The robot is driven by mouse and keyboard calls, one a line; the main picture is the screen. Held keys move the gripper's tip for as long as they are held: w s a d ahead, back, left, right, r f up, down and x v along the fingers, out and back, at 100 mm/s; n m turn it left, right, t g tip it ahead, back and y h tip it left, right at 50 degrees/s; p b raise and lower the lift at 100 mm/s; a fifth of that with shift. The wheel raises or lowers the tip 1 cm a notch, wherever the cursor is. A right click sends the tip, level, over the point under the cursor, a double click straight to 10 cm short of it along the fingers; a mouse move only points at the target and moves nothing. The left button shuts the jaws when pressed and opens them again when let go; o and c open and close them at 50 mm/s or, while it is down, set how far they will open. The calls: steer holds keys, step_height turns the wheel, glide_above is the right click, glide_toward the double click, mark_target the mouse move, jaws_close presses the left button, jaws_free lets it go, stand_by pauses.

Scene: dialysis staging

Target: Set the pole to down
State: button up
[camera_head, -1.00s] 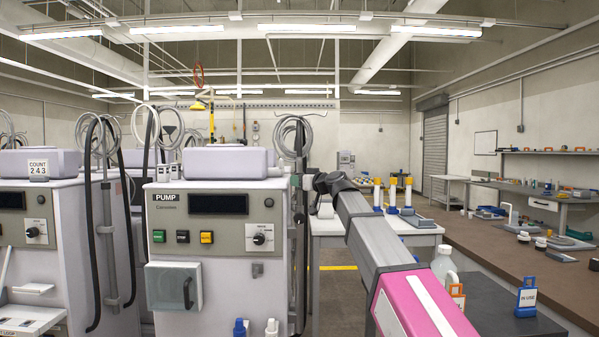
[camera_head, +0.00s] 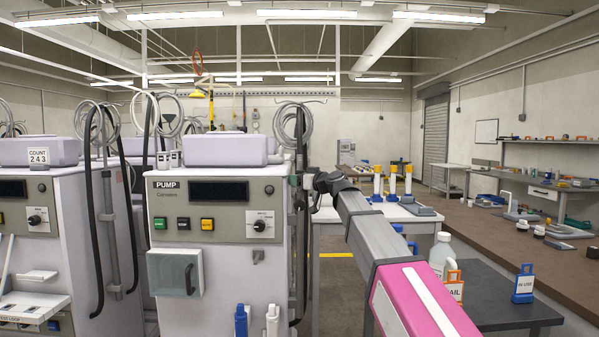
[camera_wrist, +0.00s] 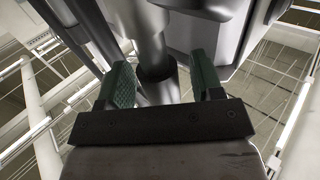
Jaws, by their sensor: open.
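The pole (camera_head: 301,215) is a thin upright on the right side of the white PUMP machine (camera_head: 215,270), partly hidden by dark hoses. In the wrist view a grey metal pole (camera_wrist: 158,92) with a dark collar (camera_wrist: 154,73) runs between my fingers. My gripper (camera_wrist: 162,76) is open, one green-padded finger on each side of the pole. I cannot tell whether either pad touches it. In the head view my gripper (camera_head: 314,183) is at the pole, small and partly hidden by my arm.
A second machine labelled COUNT 243 (camera_head: 70,255) stands at left. A white table (camera_head: 400,215) with yellow-topped items is behind my arm. A dark table (camera_head: 490,300) with a bottle (camera_head: 441,254) and an IN USE tag (camera_head: 523,284) is at right. A long bench (camera_head: 480,225) lines the right wall.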

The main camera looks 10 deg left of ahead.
step_height(320, 180, up, 8)
steer(key=shift+w+a+r, duration=0.1)
steer(key=v, duration=1.1)
step_height(320, 180, up, 22)
glide_above(300, 156)
steer(key=w+a, duration=0.2)
steer(key=shift+d, duration=0.1)
stand_by(0.6)
steer(key=shift+s+d, duration=0.1)
steer(key=v, duration=1.2)
stand_by(1.3)
steer(key=shift+s+f, duration=0.1)
steer(key=shift+f, duration=0.1)
